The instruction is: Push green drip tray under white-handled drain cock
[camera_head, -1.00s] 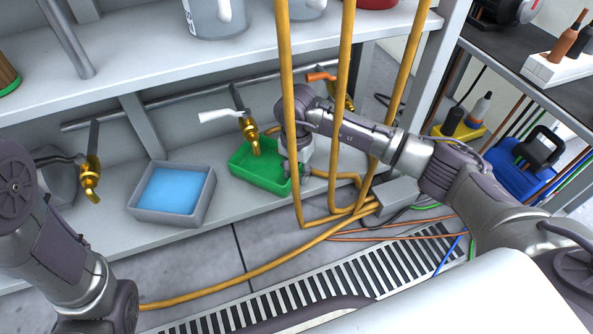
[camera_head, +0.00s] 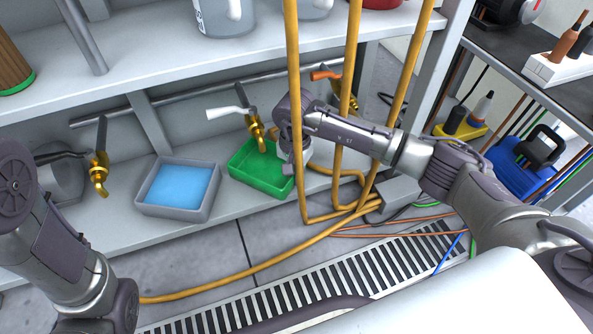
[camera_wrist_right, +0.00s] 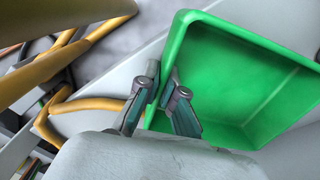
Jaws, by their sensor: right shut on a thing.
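The green drip tray (camera_head: 262,185) sits on the lower shelf. The brass drain cock (camera_head: 255,130) with the white handle (camera_head: 226,112) shows at its back edge, its spout tip overlapping the tray's back part in the head view. My right gripper (camera_wrist_right: 162,97) is shut on the tray's near-right wall, one finger inside and one outside; the tray also fills the right of the wrist view (camera_wrist_right: 240,75). In the head view an orange hose partly covers this gripper (camera_head: 296,168). My left arm is at the left edge; its gripper is out of view.
A grey tray with blue liquid (camera_head: 178,214) stands left of the green tray, a small gap between them. Orange hoses (camera_head: 295,80) hang in front of my right arm. An orange-handled cock (camera_head: 347,80) is to the right, another brass cock (camera_head: 99,172) far left.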

